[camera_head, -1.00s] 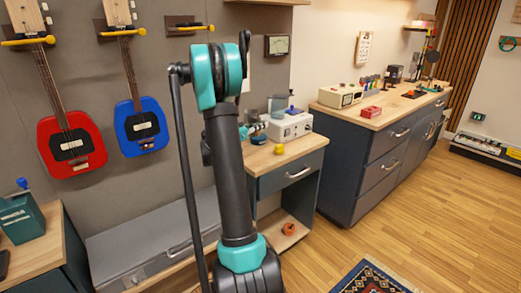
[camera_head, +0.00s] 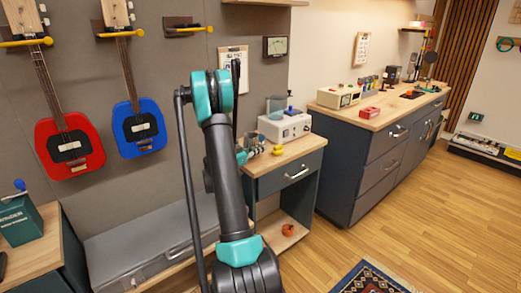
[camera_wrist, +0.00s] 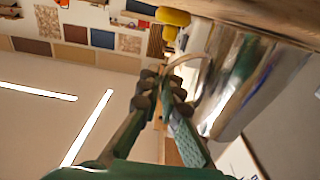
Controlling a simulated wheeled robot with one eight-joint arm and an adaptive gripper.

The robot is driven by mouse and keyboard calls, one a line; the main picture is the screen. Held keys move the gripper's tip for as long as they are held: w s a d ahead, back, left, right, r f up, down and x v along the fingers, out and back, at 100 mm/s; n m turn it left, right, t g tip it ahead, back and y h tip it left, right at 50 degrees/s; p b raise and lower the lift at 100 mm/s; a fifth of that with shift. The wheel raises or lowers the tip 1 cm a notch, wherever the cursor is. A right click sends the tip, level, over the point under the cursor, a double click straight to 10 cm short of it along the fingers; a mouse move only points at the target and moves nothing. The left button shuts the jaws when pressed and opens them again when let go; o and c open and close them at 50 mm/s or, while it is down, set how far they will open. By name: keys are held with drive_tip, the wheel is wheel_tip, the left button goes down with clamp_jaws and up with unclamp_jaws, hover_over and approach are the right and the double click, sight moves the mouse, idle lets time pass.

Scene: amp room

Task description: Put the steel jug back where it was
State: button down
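The steel jug (camera_wrist: 245,85) fills the right of the wrist view, shiny and sideways in that turned picture. Its curved handle (camera_wrist: 197,70) reaches toward my fingers. My gripper (camera_wrist: 168,82) has its dark fingertips close together at the handle and looks shut on it. In the head view my gripper (camera_head: 249,152) is over the small wooden-topped desk (camera_head: 305,147), partly behind my arm. The jug (camera_head: 258,140) shows there only as a small grey shape. The jug's base is close to the wooden top; I cannot tell whether it touches.
A yellow object (camera_head: 278,151) sits beside the jug, also in the wrist view (camera_wrist: 172,17). A white machine (camera_head: 286,127) stands behind it on the desk. An orange-red item (camera_head: 288,230) lies on the lower shelf. A long dark cabinet (camera_head: 365,150) is right. Floor is open in front.

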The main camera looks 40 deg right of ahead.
drive_tip(key=shift+f, duration=0.1)
drive_tip(key=c, duration=1.7)
unclamp_jaws()
drive_tip(key=a, duration=1.1)
drive_tip(key=s+a+f+n+t+y, duration=0.1)
drive_tip(key=s+a+f+n+y, duration=0.1)
drive_tip(key=s+a+n+y, duration=0.4)
drive_tip(key=s+a+f+n+t+y, duration=0.1)
drive_tip(key=s+a+n+y, duration=0.4)
drive_tip(key=s+a, duration=0.6)
drive_tip(key=s+a+f+n+t+y, duration=0.1)
drive_tip(key=s+a+f+n+y, duration=0.2)
drive_tip(key=s+a+n+y, duration=0.3)
drive_tip(key=shift+s+a+n+y, duration=0.15)
drive_tip(key=shift+s+a, duration=0.4)
drive_tip(key=shift+a, duration=0.6)
drive_tip(key=shift+s+a+n+y, duration=0.15)
drive_tip(key=shift+s+a, duration=0.45)
drive_tip(key=shift+a, duration=0.6)
drive_tip(key=shift+s+a+y, duration=0.2)
drive_tip(key=shift+s+a, duration=0.35)
drive_tip(key=shift+a, duration=0.6)
